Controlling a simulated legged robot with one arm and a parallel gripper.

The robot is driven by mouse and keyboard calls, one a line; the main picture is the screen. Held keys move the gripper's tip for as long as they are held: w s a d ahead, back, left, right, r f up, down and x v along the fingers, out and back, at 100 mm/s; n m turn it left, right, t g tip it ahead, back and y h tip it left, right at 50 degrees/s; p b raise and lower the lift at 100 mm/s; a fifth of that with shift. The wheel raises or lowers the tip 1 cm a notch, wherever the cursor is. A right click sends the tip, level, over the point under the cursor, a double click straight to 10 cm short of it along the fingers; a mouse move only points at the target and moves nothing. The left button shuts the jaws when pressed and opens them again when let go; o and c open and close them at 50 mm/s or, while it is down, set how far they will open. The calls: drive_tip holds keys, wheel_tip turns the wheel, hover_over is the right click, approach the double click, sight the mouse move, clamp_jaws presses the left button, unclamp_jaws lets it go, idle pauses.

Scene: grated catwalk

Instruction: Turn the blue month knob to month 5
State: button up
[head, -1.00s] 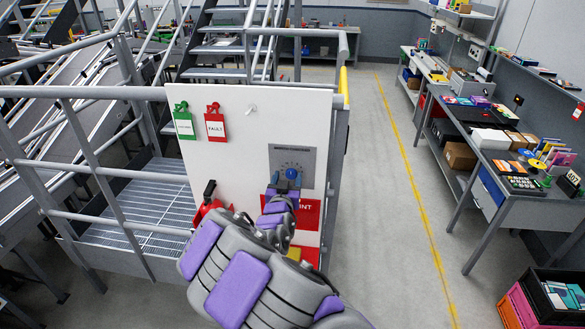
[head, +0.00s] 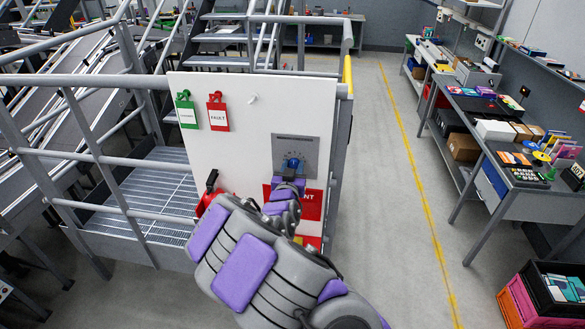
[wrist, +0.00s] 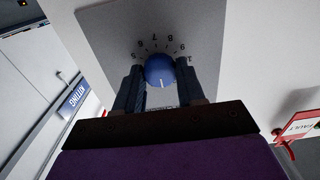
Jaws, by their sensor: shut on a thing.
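The blue month knob (head: 292,163) sits on a grey dial plate (head: 310,147) on the white panel. In the wrist view the blue knob (wrist: 160,70) is between the two dark fingers of my gripper (wrist: 160,76), which are shut on its sides. A short white mark shows on the knob, pointing toward the bottom of that picture. Printed numbers arc around the knob's upper side there; the lower ones are hidden by my gripper. In the head view my gripper (head: 290,176) is at the knob and covers its lower part.
A green tag (head: 187,110) and a red FAULT tag (head: 217,111) hang on the panel's upper left. A red object with a black handle (head: 209,191) is at the lower left. Grey railings (head: 85,145) stand left. The floor (head: 385,190) right of the panel is clear.

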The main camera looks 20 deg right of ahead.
drive_tip(key=shift+f+m+b, duration=0.15)
drive_tip(key=shift+m+b, duration=0.25)
drive_tip(key=shift+b, duration=0.3)
drive_tip(key=m+b, duration=0.2)
drive_tip(key=b, duration=0.2)
drive_tip(key=shift+f+m+b, duration=0.2)
drive_tip(key=shift+m+b, duration=0.2)
drive_tip(key=m+b, duration=0.2)
drive_tip(key=b, duration=0.2)
drive_tip(key=shift+m, duration=0.3)
drive_tip(key=m+b, duration=0.3)
drive_tip(key=b, duration=0.2)
drive_tip(key=shift+m, duration=0.4)
drive_tip(key=m+b, duration=0.3)
drive_tip(key=b, duration=0.1)
drive_tip(key=shift+s+f+m, duration=0.1)
drive_tip(key=shift+m, duration=0.2)
drive_tip(key=m+b, duration=0.8)
drive_tip(key=m, duration=0.2)
drive_tip(key=shift+s, duration=0.1)
